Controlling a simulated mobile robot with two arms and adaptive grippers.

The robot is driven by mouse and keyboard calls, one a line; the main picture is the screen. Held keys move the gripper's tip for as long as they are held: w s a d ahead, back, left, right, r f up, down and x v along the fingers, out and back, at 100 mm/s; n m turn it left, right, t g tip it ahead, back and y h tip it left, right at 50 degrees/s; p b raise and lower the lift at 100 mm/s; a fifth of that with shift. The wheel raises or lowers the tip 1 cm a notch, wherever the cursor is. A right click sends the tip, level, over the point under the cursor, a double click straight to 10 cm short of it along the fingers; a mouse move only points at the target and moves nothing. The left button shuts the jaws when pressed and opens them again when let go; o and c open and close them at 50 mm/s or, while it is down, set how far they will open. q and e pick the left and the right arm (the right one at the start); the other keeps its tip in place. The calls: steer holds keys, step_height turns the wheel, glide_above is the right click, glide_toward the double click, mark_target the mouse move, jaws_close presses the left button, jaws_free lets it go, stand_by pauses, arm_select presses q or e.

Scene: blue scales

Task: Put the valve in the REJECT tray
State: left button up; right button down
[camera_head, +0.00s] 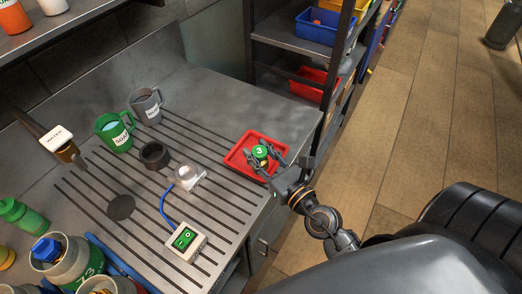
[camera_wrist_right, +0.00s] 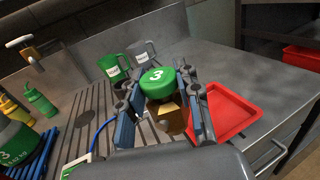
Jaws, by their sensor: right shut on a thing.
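In the right wrist view the valve (camera_wrist_right: 158,78) also shows a brass-coloured body below the top. My right gripper (camera_head: 264,160) is shut on it, with a finger on each side. In the head view the valve appears over the red tray (camera_head: 234,161); its height above the tray is hard to tell. In the right wrist view the red tray (camera_wrist_right: 232,118) lies just beyond and right of the fingers. No REJECT label is readable on it. My left gripper is not in view.
A clear round-topped device (camera_head: 187,177) has a blue cable to a green-switch box (camera_head: 185,240). A dark ring (camera_head: 154,155), a green mug (camera_head: 114,132) and a grey mug (camera_head: 146,105) stand on the slotted bench. Bins (camera_head: 315,27) sit on the shelf behind. The bench's right edge is close to the tray.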

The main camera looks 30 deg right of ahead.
steer(key=w+d+f+b, duration=0.2)
steer(key=w+f+b, duration=0.2)
steer(key=w+d+f+b, duration=0.1)
steer(key=w+f+b, duration=0.3)
steer(key=b, duration=0.1)
steer(key=w+d+f+b, duration=0.2)
steer(key=w+f+b, duration=0.2)
steer(key=b, duration=0.1)
steer(key=shift+w+d+f, duration=0.25)
steer(key=shift+d+f, duration=0.1)
steer(key=shift+f, duration=0.1)
steer(key=shift+f+b, duration=0.15)
steer(key=shift+b, duration=0.25)
steer(key=c, duration=0.9)
jaws_free()
steer(key=shift+c, duration=0.2)
